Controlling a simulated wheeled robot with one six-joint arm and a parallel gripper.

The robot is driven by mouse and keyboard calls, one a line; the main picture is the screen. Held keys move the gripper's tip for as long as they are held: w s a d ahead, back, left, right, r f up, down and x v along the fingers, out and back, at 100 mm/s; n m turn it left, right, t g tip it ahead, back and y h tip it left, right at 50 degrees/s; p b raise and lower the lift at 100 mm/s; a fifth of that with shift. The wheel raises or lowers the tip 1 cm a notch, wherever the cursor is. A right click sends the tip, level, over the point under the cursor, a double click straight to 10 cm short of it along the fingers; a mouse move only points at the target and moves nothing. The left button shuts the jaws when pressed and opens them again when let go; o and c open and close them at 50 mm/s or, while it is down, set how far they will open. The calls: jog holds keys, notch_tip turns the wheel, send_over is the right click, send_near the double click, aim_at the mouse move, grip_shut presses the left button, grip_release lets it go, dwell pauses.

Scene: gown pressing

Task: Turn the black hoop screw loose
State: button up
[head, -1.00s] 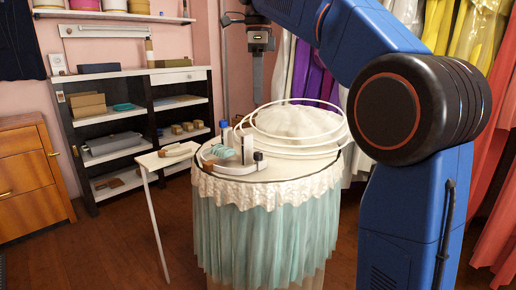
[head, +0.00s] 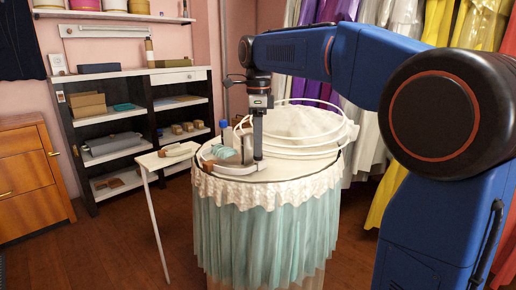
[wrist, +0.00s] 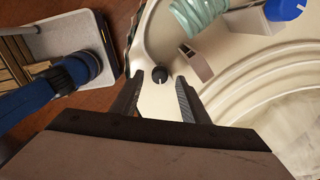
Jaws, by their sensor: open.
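The black hoop screw (wrist: 160,75) is a small round black knob with a light mark on its top, in the wrist view. It sits on the pale surface at the hoop's edge. My gripper (wrist: 158,82) is open, with one finger on each side of the screw and a gap to both. In the head view my gripper (head: 258,155) points down over the front of the round table, and the screw is hidden or too small to tell. The white hoops (head: 310,145) lie at the table's right.
The round table (head: 262,180) wears a lace-edged teal skirt. A blue-capped item (head: 223,125) and a teal coil (wrist: 195,12) stand close to my gripper. A small white side table (head: 160,160) is at the left, and shelves (head: 110,128) stand behind it.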

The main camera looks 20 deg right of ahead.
jog(key=shift+f, duration=0.95)
grip_shut()
jog(key=n, duration=0.6)
jog(key=shift+n, duration=0.4)
jog(key=n, duration=0.3)
jog(key=shift+r+n, duration=0.1)
jog(key=shift+n, duration=1.9)
